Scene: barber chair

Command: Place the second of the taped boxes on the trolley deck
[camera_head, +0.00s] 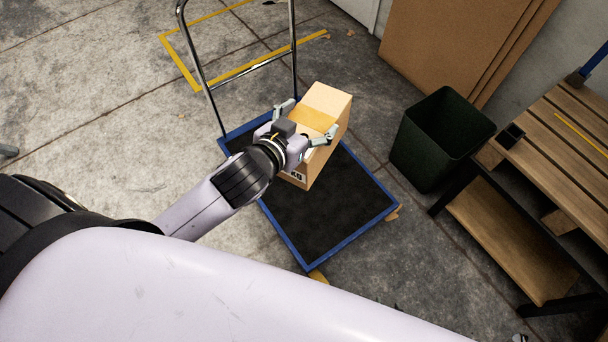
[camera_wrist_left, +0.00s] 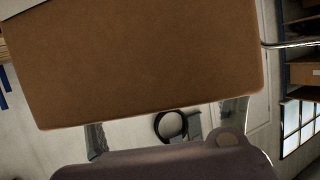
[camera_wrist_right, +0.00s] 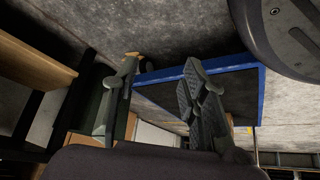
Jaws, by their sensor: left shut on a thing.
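A brown cardboard box (camera_head: 329,97) with a tape strip across its top and a dark "KG" mark on its near end is over the trolley deck (camera_head: 330,215). The deck is black with a blue rim. My left gripper (camera_head: 307,121) is shut on the box, one finger on each side. The box's plain brown face fills much of the left wrist view (camera_wrist_left: 140,60). Whether its underside touches the deck is hidden. No other taped box is clearly seen. My right gripper (camera_wrist_right: 160,65) is open and empty; the deck's blue rim (camera_wrist_right: 235,62) shows beyond it.
A dark green bin (camera_head: 435,140) stands right of the trolley, beside a slatted wooden bench (camera_head: 560,150). The trolley's metal handle (camera_head: 200,65) rises at the far left end. The deck's near half is bare. Large brown panels (camera_head: 450,40) lean on the wall.

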